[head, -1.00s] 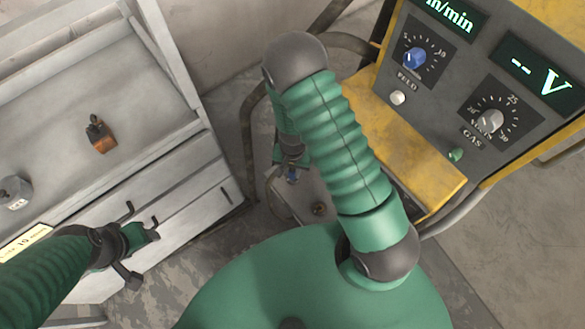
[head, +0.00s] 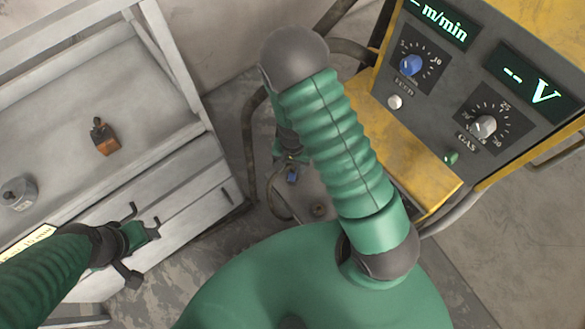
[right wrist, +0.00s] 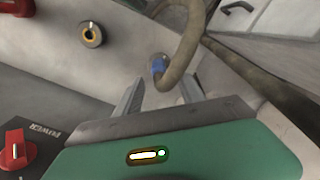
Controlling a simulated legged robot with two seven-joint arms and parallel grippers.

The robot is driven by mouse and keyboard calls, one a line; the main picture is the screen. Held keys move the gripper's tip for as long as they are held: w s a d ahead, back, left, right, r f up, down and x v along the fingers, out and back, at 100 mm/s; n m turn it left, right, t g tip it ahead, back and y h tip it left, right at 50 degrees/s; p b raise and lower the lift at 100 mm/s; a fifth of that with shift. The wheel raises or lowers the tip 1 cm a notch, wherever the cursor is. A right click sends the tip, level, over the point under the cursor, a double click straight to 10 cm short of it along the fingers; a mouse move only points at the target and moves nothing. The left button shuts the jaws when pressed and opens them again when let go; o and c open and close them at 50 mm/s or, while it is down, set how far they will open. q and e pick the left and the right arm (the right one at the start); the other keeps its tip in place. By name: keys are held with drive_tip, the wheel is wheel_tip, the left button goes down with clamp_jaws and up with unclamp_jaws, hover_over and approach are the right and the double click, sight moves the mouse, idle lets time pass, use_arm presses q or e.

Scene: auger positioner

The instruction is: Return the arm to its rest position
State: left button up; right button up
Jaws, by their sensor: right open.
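My right arm, green with a ribbed sleeve, rises in the middle of the head view and bends down behind its dark elbow. My right gripper (head: 291,160) is mostly hidden beside that arm, low over the grey panel. In the right wrist view its two grey fingers (right wrist: 158,97) are apart with nothing between them. A blue hose connector (right wrist: 158,66) on the panel lies just beyond the fingertips; it also shows in the head view (head: 292,176). My left gripper (head: 143,237) is in front of the cabinet drawers; its jaw opening is unclear.
A yellow and grey welder (head: 410,150) with dials and displays stands at the right. A grey cabinet (head: 165,190) at the left bears a small orange-and-black object (head: 103,138) and a grey metal weight (head: 18,193). A red knob (right wrist: 15,148) shows low in the right wrist view.

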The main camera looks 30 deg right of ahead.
wheel_tip(320, 180, up, 12)
drive_tip(key=p, duration=0.4)
drive_tip(key=shift+r, duration=0.2)
